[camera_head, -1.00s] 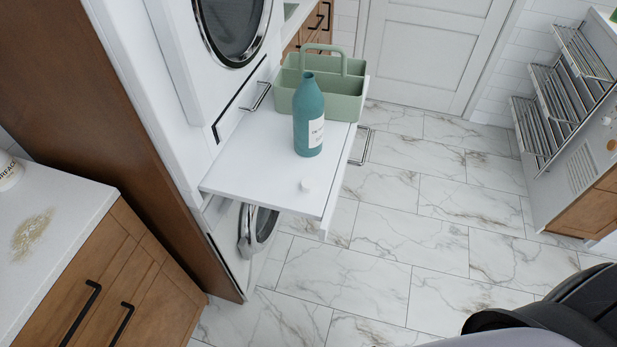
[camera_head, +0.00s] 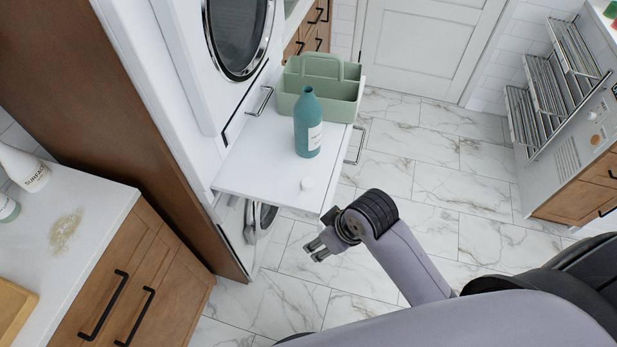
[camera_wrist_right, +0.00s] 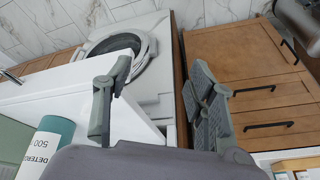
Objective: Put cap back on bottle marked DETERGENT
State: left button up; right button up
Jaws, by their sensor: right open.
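The teal bottle (camera_head: 308,124) stands upright on the white pull-out shelf (camera_head: 262,178). Its label reads DETERGENT in the right wrist view (camera_wrist_right: 42,150), where only part of it shows. The cap is not visible in the right wrist view. My right gripper (camera_head: 320,247) is open and empty, in front of and below the shelf edge in the head view. Its two spread fingers show in the right wrist view (camera_wrist_right: 160,100). My left gripper is not in view.
A green caddy (camera_head: 345,88) stands behind the bottle on the shelf. A washer (camera_head: 250,222) sits below the shelf. At left, a counter (camera_head: 95,195) holds a white spray-cleaner bottle (camera_head: 22,168) and a brown spill (camera_head: 66,231). The marble floor to the right is clear.

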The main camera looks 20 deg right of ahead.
jog(key=w+a+r+n+g, duration=0.2)
jog(key=w+a+r+n, duration=0.1)
jog(key=w+r+n, duration=0.5)
jog(key=w+d+r+g+h, duration=0.1)
jog(key=w+d+r+h, duration=0.1)
jog(key=w+d+r, duration=0.3)
jog(key=w+r, duration=0.3)
jog(key=r, duration=0.1)
jog(key=shift+w+n, duration=0.35)
jog(key=shift+n, duration=0.05)
jog(key=p, duration=0.2)
send_over(310, 182)
notch_tip(310, 182, down, 12)
jog(key=shift+f, duration=0.1)
